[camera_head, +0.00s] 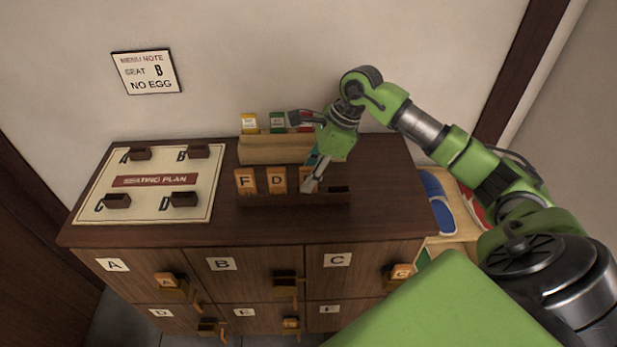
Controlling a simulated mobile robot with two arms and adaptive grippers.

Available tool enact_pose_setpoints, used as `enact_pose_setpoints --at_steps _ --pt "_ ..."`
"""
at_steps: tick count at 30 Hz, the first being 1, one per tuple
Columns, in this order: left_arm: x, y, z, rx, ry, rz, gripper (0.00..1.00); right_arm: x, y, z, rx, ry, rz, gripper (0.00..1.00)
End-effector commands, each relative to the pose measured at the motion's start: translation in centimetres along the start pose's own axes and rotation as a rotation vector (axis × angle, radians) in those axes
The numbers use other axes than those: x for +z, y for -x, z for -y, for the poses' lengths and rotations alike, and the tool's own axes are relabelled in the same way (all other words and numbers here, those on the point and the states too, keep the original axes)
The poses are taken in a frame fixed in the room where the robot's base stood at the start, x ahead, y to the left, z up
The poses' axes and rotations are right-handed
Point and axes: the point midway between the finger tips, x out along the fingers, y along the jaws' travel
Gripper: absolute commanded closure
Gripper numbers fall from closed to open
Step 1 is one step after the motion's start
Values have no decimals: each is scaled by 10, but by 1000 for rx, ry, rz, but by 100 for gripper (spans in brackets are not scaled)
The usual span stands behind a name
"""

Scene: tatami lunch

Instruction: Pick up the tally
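Wooden tallies stand in a dark slotted rack (268,200) on the cabinet top: a tally lettered F (245,181), a tally lettered D (277,180) and a third tally to their right, mostly covered by my gripper. My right gripper (311,183) points down at the rack, its fingers in front of or around the third tally. I cannot tell whether the fingers are closed on it. The rack's right end is empty. Other tallies hang at the drawers, one lettered A (165,280) and one at drawer C (401,271). My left gripper is out of view.
A wooden box (262,151) with coloured cards stands behind the rack. A seating plan board (140,218) with small dark holders lies at left. A menu note (147,72) reading "seat B no egg" hangs on the wall. Slippers (436,200) lie on a shelf at right.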

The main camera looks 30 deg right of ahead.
Motion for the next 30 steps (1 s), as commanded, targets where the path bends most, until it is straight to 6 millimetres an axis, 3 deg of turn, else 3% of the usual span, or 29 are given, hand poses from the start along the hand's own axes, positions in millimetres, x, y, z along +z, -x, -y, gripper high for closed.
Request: enact_pose_setpoints --at_steps 8,9,12,30 --pt "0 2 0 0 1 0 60 0 -6 0 -1 0 0 71" --pt "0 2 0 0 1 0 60 0 -6 0 -1 0 0 73" --pt "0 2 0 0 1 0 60 0 -6 0 -1 0 0 99" --pt "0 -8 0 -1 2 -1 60 3 2 1 -4 1 1 100"
